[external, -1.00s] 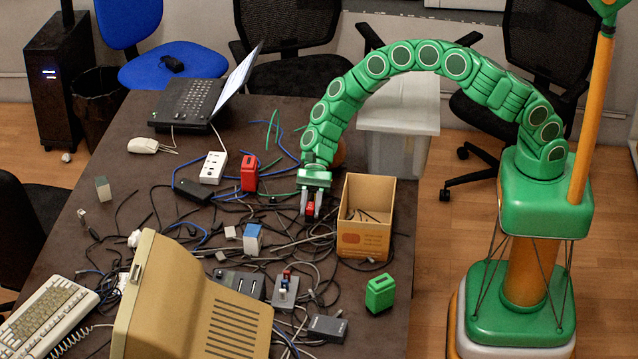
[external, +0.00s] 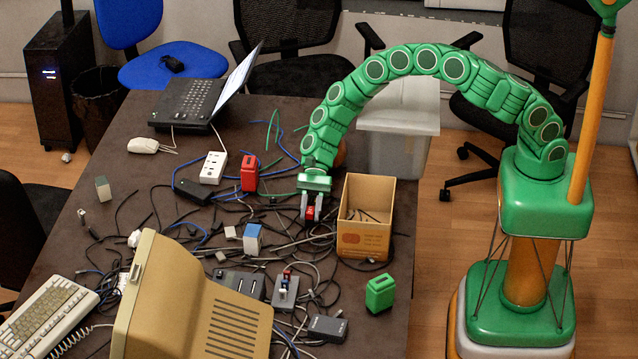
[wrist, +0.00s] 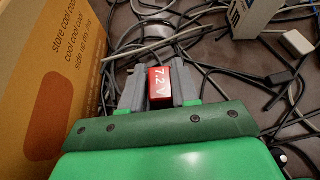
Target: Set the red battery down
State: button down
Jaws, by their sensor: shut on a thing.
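My gripper (external: 311,213) is shut on the red battery (external: 312,213), left of the open cardboard box and over the dark, cable-strewn table. In the wrist view the red battery (wrist: 160,84) sits between the two grey fingers of my gripper (wrist: 159,85), with "7.2 V" in white on its face. The fingers cover its sides. I cannot tell whether its underside touches the cables or the table (external: 130,118).
The cardboard box (external: 365,243) stands close to the right of my gripper. Tangled cables (external: 285,240) cover the area around it. Another red block (external: 249,174), a blue-and-white block (external: 253,238) and a green block (external: 380,293) stand apart. The table's right edge lies beyond the box.

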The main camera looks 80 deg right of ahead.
jog(key=shift+f, duration=0.3)
jog(key=c, duration=0.8)
grip_release()
jog(key=shift+d+r, duration=0.2)
jog(key=shift+d, duration=0.25)
jog(key=shift+v, duration=1.25)
jog(key=shift+a+r, duration=0.1)
jog(key=shift+r, duration=1.6)
jog(key=shift+a+r, duration=0.15)
jog(key=shift+r, duration=1.55)
